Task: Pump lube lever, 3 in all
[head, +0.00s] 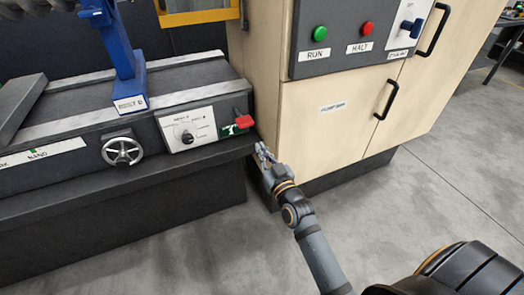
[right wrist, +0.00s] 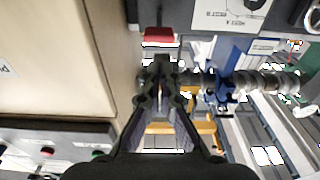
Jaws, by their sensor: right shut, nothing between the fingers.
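The lube lever, with a red handle (head: 244,121), sits at the right end of the dark machine bed's front, beside a small green label. It also shows in the right wrist view (right wrist: 159,34), just beyond the fingertips. My right gripper (head: 263,150) is shut and empty. In the head view it is below and slightly right of the red handle, apart from it, in front of the pale cabinet's corner. In the right wrist view its fingers (right wrist: 161,68) meet at the tips. My left gripper is out of view.
A white dial panel (head: 187,128) and a handwheel (head: 122,150) are left of the lever. The pale cabinet (head: 325,120) stands close on the right, with a RUN and HALT button panel (head: 345,58) and black handles. Grey floor (head: 420,210) is open in front.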

